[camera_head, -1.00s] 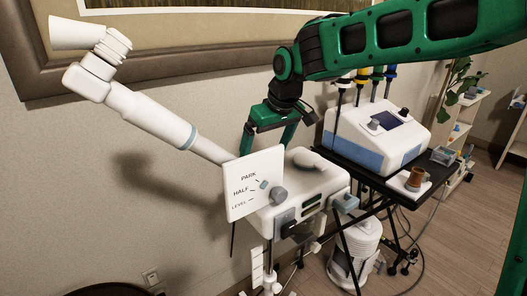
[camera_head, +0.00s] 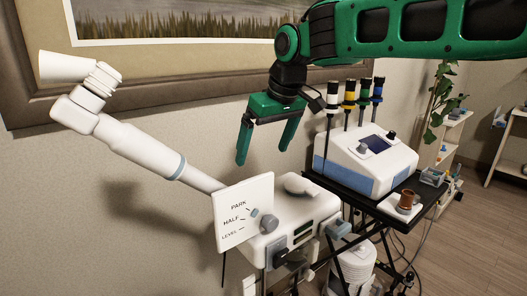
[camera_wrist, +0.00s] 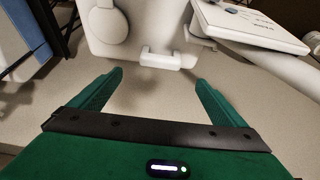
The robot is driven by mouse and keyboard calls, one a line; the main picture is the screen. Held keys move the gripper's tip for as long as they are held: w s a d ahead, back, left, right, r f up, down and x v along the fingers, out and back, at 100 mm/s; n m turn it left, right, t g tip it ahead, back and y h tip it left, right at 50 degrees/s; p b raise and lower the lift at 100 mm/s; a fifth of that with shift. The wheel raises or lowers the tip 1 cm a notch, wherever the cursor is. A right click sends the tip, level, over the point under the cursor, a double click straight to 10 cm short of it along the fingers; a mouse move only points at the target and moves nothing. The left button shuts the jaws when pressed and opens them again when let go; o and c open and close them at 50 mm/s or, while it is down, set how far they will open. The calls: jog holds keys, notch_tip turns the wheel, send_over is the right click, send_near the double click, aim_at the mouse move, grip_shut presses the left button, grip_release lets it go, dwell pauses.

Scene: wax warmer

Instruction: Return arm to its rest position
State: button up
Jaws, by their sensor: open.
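A white jointed arm (camera_head: 140,145) with a cone-shaped head (camera_head: 68,67) rises up and left from a white machine body (camera_head: 300,213). A white panel (camera_head: 232,205) on the body reads PARK, HALF and LEVEL from top to bottom. A small blue-grey marker (camera_head: 254,212) sits beside these words, closest to HALF, and a grey knob (camera_head: 269,223) is at the panel's right edge. My green gripper (camera_head: 262,156) is open and empty, pointing down above the body and right of the white arm. The wrist view shows its spread fingers (camera_wrist: 157,73) with white machine parts beyond.
A black cart (camera_head: 350,190) at the right holds a white-and-blue device (camera_head: 365,160), several upright coloured-top probes and a brown cup (camera_head: 406,200). A framed picture (camera_head: 180,60) hangs on the wall behind. The floor at the lower right is open.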

jog(key=s+d+f+m+g+h, duration=0.1)
jog(key=s+d+f+m, duration=0.3)
jog(key=d, duration=0.8)
jog(key=s+d+f+m+h, duration=0.2)
jog(key=s+d+f, duration=0.3)
jog(key=d, duration=0.7)
jog(key=s+d+f+m+g, duration=0.1)
jog(key=s+d+f+m, duration=0.2)
jog(key=s, duration=0.8)
jog(key=s+d+f+m+g, duration=0.1)
jog(key=s+d+f+m, duration=0.3)
jog(key=s+d+f, duration=0.3)
jog(key=s+d, duration=0.2)
jog(key=s, duration=0.3)
jog(key=shift+s+g+y, duration=0.25)
jog(key=shift+g+y, duration=0.05)
jog(key=shift+g, duration=0.1)
jog(key=shift+d+r, duration=0.1)
jog(key=shift+w+f, duration=0.25)
jog(key=shift+w, duration=0.4)
